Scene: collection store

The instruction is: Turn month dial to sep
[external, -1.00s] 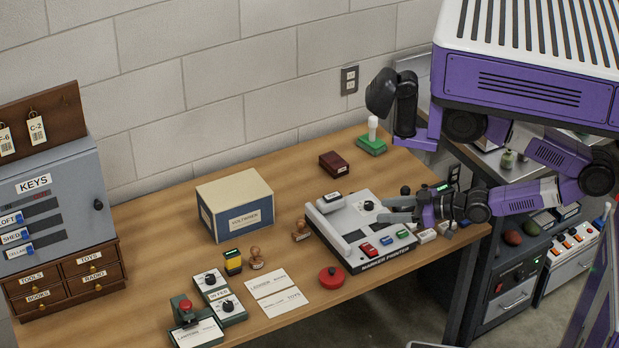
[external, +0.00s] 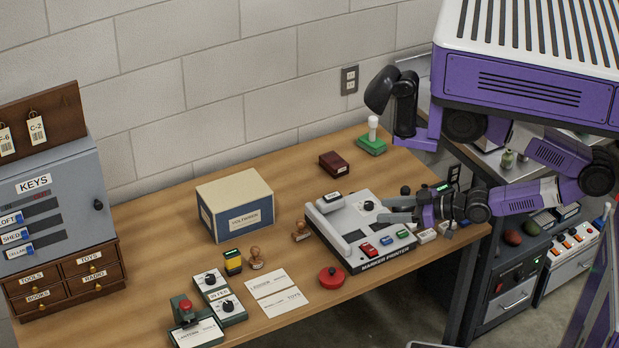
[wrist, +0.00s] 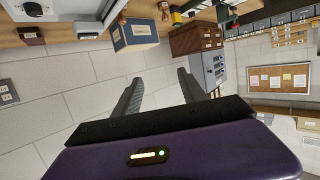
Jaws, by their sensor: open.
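Two black dials sit on pale plates in a small green-edged unit near the table's front edge: an upper dial (external: 210,280) and a lower dial (external: 227,306). A small label (external: 219,294) between them is too small to read surely, and I cannot tell which dial sets the month. The marker printer (external: 347,237), right of them, also has a dark knob (external: 369,206) on top. My gripper (external: 386,210) is open and empty at the printer's right side, well away from the two-dial unit. In the wrist view its spread fingers (wrist: 158,78) have nothing between them.
A red-topped press (external: 186,311) stands left of the dials, with stamps (external: 257,259) behind and label cards (external: 277,292) and a red round object (external: 331,278) to the right. A cream-blue box (external: 236,207) stands farther back. The key cabinet (external: 62,200) is at far left.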

